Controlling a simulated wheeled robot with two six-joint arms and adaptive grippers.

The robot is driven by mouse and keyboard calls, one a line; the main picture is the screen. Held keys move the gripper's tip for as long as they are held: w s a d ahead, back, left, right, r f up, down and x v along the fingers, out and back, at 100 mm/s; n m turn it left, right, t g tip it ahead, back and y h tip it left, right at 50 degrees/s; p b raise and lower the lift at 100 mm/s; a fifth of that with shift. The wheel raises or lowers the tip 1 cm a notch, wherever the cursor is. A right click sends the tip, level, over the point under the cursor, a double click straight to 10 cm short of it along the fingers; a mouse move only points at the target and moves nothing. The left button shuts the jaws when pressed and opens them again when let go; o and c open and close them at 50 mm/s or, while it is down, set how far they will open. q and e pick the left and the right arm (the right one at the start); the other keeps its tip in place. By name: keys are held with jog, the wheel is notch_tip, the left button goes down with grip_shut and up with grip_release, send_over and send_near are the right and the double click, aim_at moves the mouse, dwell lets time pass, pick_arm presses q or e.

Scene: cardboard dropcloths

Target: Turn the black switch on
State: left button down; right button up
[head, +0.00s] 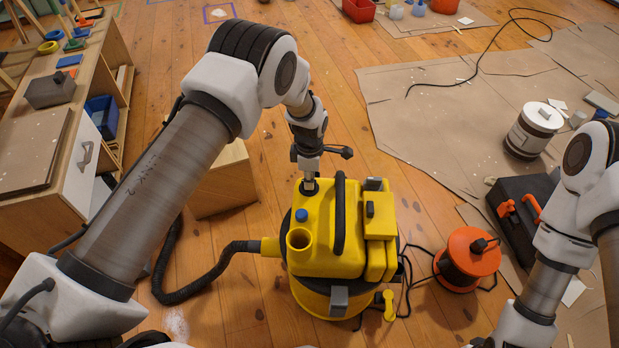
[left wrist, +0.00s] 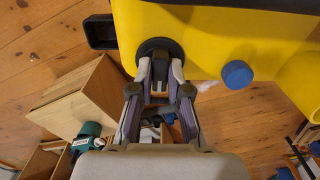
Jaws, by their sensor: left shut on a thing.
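A yellow vacuum cleaner (head: 345,245) stands on the wooden floor, with a black handle across its top. The black switch (head: 309,188), a round knob, sits on the far left part of its top. My left gripper (head: 309,178) comes down on the switch from above. In the left wrist view, the fingertips of my left gripper (left wrist: 160,66) are closed on the black switch (left wrist: 161,45), partly hiding it. A blue cap (left wrist: 237,74) is beside it on the yellow top. My right arm shows at the right, but its gripper is out of view.
A black hose (head: 205,285) runs left from the vacuum. An orange cable reel (head: 467,258) and a black toolbox (head: 520,215) stand to the right. A wooden box (head: 225,180) and a workbench (head: 85,175) are at the left. Cardboard sheets (head: 430,110) cover the floor behind.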

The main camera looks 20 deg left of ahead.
pick_arm(q)
jog(key=m+p, duration=0.1)
jog(key=m, duration=0.4)
jog(key=shift+m, duration=0.3)
jog(key=m+p, duration=0.1)
jog(key=m, duration=0.4)
jog(key=shift+s+m, duration=0.1)
jog(key=shift+m, duration=0.3)
jog(key=c, duration=1.1)
grip_release()
